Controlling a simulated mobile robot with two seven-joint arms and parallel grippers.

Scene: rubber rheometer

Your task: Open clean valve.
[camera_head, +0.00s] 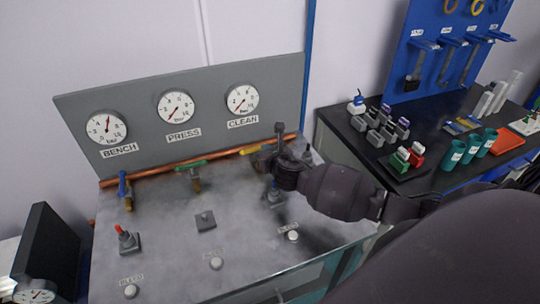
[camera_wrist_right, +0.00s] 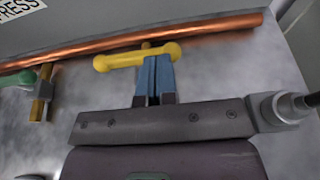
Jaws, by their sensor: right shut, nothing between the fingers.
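The clean valve has a yellow handle (camera_head: 252,150) on the copper pipe, below the gauge labelled CLEAN (camera_head: 242,99). In the right wrist view the yellow handle (camera_wrist_right: 128,58) lies roughly along the pipe, with a rounded knob at each end. My right gripper (camera_head: 266,158) is at the right end of this handle, and my arm partly covers that end in the head view. In the wrist view its blue fingers (camera_wrist_right: 155,72) are closed together, with tips at the handle's lower edge near the right knob. I cannot tell whether they touch it. My left gripper is not in view.
A green-handled valve (camera_head: 192,164) and a blue-handled valve (camera_head: 122,184) stand farther left on the copper pipe (camera_head: 160,171). A red-tipped switch (camera_head: 124,237) and several white buttons are on the panel. A dark bench (camera_head: 350,150) with sample blocks and teal cups stands right.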

